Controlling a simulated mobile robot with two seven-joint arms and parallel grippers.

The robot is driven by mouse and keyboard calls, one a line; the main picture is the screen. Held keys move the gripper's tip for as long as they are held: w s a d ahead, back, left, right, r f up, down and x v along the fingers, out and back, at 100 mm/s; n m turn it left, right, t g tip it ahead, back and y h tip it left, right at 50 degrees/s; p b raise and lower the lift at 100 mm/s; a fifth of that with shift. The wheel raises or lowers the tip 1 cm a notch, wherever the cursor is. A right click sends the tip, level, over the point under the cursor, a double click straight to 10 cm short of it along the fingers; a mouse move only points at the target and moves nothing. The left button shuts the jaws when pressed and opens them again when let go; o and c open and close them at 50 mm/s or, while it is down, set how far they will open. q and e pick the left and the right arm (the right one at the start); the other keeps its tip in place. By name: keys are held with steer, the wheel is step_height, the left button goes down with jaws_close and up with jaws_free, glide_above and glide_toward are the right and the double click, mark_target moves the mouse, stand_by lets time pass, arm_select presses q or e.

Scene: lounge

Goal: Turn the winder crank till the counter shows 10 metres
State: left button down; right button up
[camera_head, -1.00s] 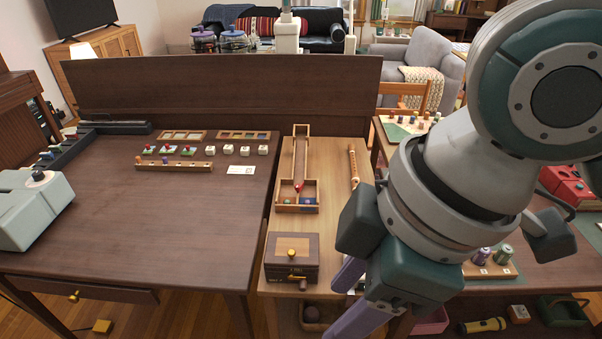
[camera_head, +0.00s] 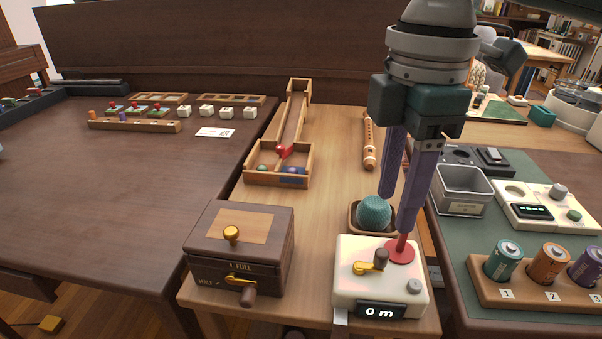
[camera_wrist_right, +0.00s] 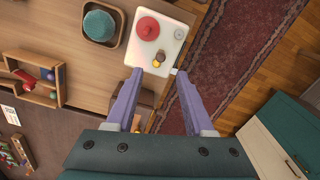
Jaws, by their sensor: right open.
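The winder (camera_head: 350,285) is a cream box at the front of the light wooden bench. Its dark counter (camera_head: 380,312) reads 0 m. A gold crank (camera_head: 366,267) with a dark upright knob (camera_head: 381,257) sits on top, beside a red disc (camera_head: 400,250) and a grey button (camera_head: 414,287). A teal yarn ball (camera_head: 374,213) rests in a square wooden tray behind it. My right gripper (camera_head: 394,213) is open and empty, pointing down above the winder. In the right wrist view, the crank (camera_wrist_right: 158,60) appears just beyond the fingertips (camera_wrist_right: 159,73). My left gripper is not in view.
A dark box (camera_head: 238,250) with gold and dark knobs stands left of the winder. A wooden flute (camera_head: 369,142) and a ramp track (camera_head: 290,115) lie behind.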

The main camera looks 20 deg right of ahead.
mark_target(383, 252)
step_height(383, 252, down, 8)
steer(key=shift+s+a+f+b, duration=0.1)
steer(key=shift+f+b, duration=0.05)
steer(key=shift+b, duration=0.85)
steer(key=shift+c, duration=0.2)
steer(key=c, duration=0.3)
jaws_close()
